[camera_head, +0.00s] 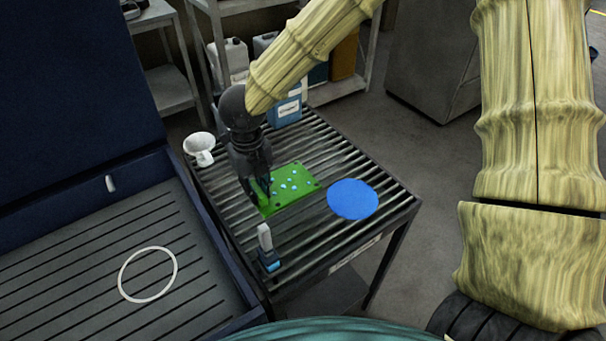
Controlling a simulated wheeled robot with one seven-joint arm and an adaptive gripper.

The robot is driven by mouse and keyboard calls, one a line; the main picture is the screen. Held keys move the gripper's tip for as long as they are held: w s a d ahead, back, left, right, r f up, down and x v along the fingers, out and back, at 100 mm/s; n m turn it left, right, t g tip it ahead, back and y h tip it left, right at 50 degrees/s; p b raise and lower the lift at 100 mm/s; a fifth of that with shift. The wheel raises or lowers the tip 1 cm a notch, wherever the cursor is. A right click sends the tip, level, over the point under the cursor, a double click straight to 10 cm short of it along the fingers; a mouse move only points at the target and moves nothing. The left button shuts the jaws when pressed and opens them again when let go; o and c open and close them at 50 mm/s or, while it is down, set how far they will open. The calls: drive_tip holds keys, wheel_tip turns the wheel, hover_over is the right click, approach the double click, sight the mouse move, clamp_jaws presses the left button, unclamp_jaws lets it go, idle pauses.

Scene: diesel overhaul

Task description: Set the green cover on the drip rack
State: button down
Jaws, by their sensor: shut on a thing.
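The green cover (294,190) is a flat plate with several pale blue spots or holes on it. It is at the middle of the slatted drip rack (335,258), low over the slats. I cannot tell whether it touches them. My gripper (262,187) is shut on the left edge of the cover, pointing down from above. The fingertips are partly hidden against the cover.
A blue disc (353,199) lies right of the cover. A small blue and grey tool or bottle (268,249) stands at the rack's front. A dark blue tub (60,255) with a white ring (148,274) is left.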

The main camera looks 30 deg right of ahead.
drive_tip(key=w+d+p, duration=0.1)
drive_tip(key=w+d, duration=0.2)
drive_tip(key=w+d+f+p, duration=0.1)
drive_tip(key=w+d+p, duration=0.1)
drive_tip(key=w+d, duration=0.2)
drive_tip(key=w+d+p, duration=0.2)
drive_tip(key=w+d, duration=0.2)
drive_tip(key=shift+d+f, duration=0.1)
drive_tip(key=shift+f, duration=0.25)
drive_tip(key=shift+d+f+p, duration=0.15)
drive_tip(key=shift+p, duration=0.15)
drive_tip(key=shift+f+p, duration=0.6)
drive_tip(key=shift+f, duration=1.1)
drive_tip(key=c, duration=1.4)
unclamp_jaws()
drive_tip(key=shift+o, duration=0.2)
drive_tip(key=shift+r, duration=0.1)
wheel_tip(320, 180, up, 12)
drive_tip(key=b, duration=0.2)
drive_tip(key=shift+b, duration=0.35)
